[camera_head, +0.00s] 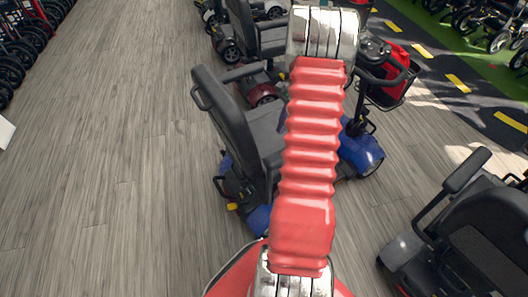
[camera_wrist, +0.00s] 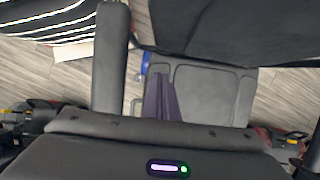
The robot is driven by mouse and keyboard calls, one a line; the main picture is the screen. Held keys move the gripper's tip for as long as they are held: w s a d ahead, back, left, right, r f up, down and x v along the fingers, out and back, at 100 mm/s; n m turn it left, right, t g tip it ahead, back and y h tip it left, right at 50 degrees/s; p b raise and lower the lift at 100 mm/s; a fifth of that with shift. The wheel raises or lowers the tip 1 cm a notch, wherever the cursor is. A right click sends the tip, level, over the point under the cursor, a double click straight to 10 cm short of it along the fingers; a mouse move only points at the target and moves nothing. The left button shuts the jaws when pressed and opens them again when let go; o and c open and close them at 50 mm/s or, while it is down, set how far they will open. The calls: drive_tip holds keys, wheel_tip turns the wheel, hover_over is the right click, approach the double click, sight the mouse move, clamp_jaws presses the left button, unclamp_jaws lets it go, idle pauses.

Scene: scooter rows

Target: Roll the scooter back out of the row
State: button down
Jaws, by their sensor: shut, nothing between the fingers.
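A blue scooter (camera_head: 362,152) stands in the middle of the head view, pointing right. Its black seat back (camera_head: 222,108) rises on the left, and its tiller and handlebar stand on the right. My red ribbed arm crosses in front of its seat and middle, hiding part of both. My gripper's fingers show in neither view.
Another black-seated scooter (camera_head: 480,240) stands close at the lower right. More scooters (camera_head: 258,35) stand beyond the blue one. Open wood floor (camera_head: 110,170) lies to the left, behind the seat. Wheelchair wheels (camera_head: 15,60) line the far left.

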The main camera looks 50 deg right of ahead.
idle(0.3)
drive_tip(key=w+a+f, duration=0.2)
drive_tip(key=a+f, duration=0.4)
drive_tip(key=f, duration=0.4)
drive_tip(key=shift+a, duration=0.35)
drive_tip(key=shift+f, duration=0.1)
drive_tip(key=shift+a, duration=0.1)
